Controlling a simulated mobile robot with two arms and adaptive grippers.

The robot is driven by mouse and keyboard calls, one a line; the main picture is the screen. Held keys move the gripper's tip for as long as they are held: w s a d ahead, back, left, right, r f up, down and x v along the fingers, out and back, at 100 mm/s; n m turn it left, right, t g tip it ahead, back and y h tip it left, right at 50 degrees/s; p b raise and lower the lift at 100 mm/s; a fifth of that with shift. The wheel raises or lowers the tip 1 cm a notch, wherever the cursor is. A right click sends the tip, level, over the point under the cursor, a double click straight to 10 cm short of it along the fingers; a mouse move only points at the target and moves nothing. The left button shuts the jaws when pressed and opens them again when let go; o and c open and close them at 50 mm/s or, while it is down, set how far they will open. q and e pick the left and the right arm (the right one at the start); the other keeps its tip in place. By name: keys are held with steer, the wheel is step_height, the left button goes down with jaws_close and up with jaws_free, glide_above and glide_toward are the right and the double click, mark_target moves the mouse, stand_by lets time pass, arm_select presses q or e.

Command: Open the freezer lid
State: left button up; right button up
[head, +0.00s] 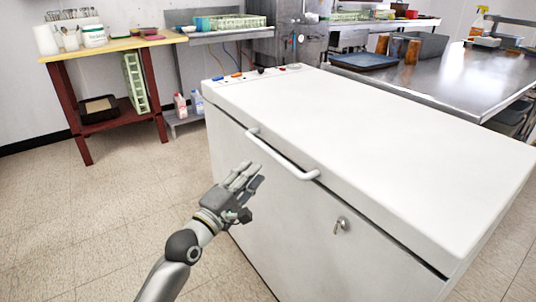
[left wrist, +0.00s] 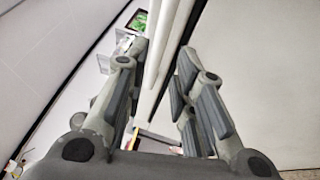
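The white chest freezer (head: 290,225) fills the middle and right of the head view. Its lid (head: 390,130) lies flat and closed, with a dark seam below its front edge. A white bar handle (head: 283,157) sits on the lid's front edge. My left gripper (head: 252,178) is just in front of the freezer, below and left of the handle in the picture. In the left wrist view its fingers (left wrist: 160,75) are spread apart, and the white handle bar (left wrist: 170,45) shows between and beyond them. I see no contact with the handle. My right gripper is in neither view.
A lock with a key (head: 342,226) sticks out of the freezer front. Small items (head: 237,75) lie along the lid's far left edge. A wooden-topped table (head: 110,44) stands at back left, a steel table (head: 440,80) at back right. The tiled floor at left is clear.

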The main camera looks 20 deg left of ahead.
mark_target(271, 152)
arm_select(q)
steer(key=b+x, duration=0.1)
steer(key=x, duration=0.8)
steer(key=shift+w+d, duration=0.15)
steer(key=shift+w, duration=0.25)
steer(key=shift+f, duration=0.1)
jaws_close()
